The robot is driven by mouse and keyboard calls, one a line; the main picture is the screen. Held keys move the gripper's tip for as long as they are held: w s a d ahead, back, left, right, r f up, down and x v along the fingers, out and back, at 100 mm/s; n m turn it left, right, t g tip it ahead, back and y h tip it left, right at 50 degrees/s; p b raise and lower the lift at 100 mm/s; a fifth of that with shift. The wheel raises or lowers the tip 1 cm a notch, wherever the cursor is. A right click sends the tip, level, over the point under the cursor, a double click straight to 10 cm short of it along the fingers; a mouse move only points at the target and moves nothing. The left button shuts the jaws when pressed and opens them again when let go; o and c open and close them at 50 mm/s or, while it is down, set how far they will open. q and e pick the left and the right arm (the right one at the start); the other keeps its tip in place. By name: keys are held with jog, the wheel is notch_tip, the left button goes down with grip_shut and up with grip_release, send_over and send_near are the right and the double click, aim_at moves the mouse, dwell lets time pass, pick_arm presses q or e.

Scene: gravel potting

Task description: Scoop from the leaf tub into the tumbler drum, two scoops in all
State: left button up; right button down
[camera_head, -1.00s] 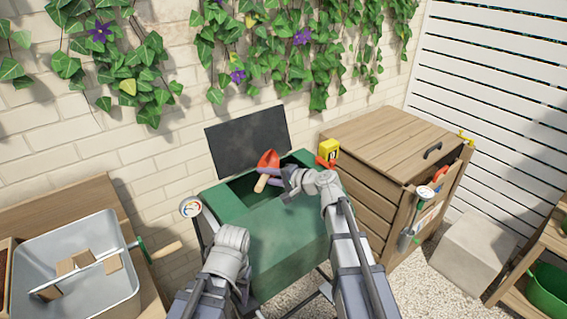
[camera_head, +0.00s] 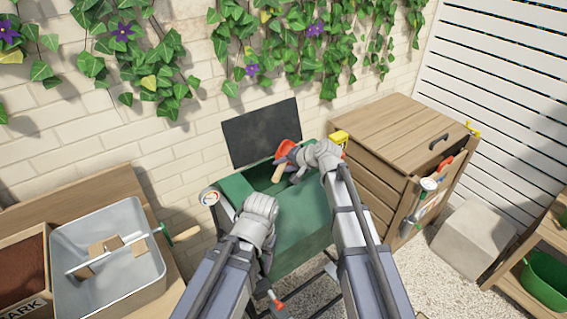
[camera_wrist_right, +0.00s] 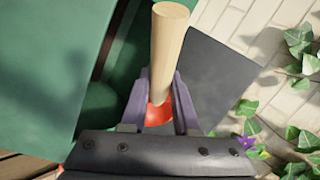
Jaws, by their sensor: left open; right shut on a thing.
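The green tumbler drum (camera_head: 299,227) stands in the middle, its top opening showing beside a dark panel (camera_head: 262,133). My right gripper (camera_head: 296,163) is shut on the red scoop (camera_head: 287,148), above the opening.
A box marked BARK (camera_head: 22,272) stands beside the grey tub. A wooden cabinet (camera_head: 400,135) stands right of the drum, with a yellow item (camera_head: 339,137) at its edge. A pale block (camera_head: 472,241) and a green tub (camera_head: 546,282) are farther right.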

jog(key=h+p, duration=0.1)
jog(key=a+r+h+p, duration=0.1)
jog(key=p, duration=0.1)
jog(key=shift+n+g+h, duration=0.3)
jog(key=shift+n, duration=0.1)
jog(key=shift+w+a+f+n+g+h+p, duration=0.1)
jog(key=shift+n+h+p, duration=0.15)
jog(key=shift+h, duration=0.4)
jog(key=shift+s+a+r+n+g+h+p, duration=0.15)
jog(key=shift+h+p, duration=0.15)
jog(key=shift+h, duration=0.3)
jog(key=shift+w+a+f+n+g+h+p, duration=0.1)
jog(key=shift+w+f+n+h+p, duration=0.15)
jog(key=shift+h, duration=0.4)
jog(key=shift+s, duration=0.15)
